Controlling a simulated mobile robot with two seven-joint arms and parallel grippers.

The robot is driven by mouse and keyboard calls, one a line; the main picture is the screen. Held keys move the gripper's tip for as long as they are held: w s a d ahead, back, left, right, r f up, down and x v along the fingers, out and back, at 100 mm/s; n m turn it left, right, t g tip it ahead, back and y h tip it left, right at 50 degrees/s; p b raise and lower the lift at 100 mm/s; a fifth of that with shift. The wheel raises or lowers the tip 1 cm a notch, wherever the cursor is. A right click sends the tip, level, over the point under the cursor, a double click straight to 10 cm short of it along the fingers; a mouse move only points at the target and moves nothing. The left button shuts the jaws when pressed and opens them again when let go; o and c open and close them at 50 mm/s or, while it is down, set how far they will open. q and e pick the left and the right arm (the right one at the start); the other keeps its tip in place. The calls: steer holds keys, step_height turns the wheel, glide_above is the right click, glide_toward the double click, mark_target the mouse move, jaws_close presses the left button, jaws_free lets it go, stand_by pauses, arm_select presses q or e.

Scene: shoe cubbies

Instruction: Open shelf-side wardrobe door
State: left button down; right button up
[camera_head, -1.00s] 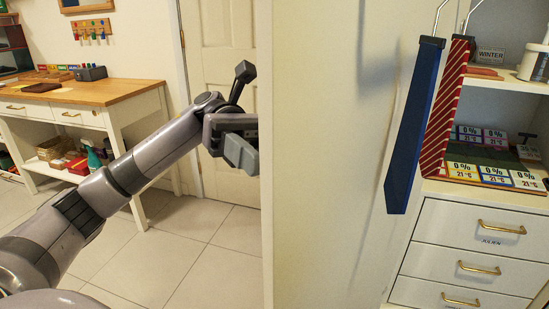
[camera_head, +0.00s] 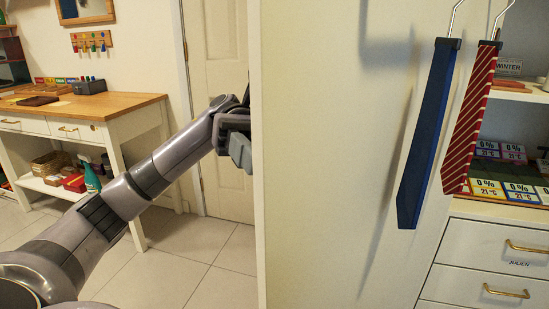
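A tall cream door panel (camera_head: 320,170) fills the middle of the view, its left edge upright near the picture's centre-left. It stands at an angle beside the open shelf unit (camera_head: 515,95) at right. My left gripper (camera_head: 240,140) is at the panel's left edge, partly hidden behind it. Whether its fingers touch the panel or are closed cannot be made out. My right gripper is not in view.
A blue tie (camera_head: 428,135) and a red striped tie (camera_head: 470,120) hang in front of the panel. Drawers (camera_head: 495,255) sit below the shelf. A wooden-topped table (camera_head: 95,107) stands at left. Tiled floor (camera_head: 175,265) is clear between the table and panel.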

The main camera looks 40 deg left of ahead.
arm_select(q)
steer(key=shift+a+r, duration=0.1)
steer(key=shift+a, duration=0.2)
steer(key=shift+w, duration=0.1)
steer(key=shift+c, duration=2.4)
jaws_free()
steer(key=v, duration=0.7)
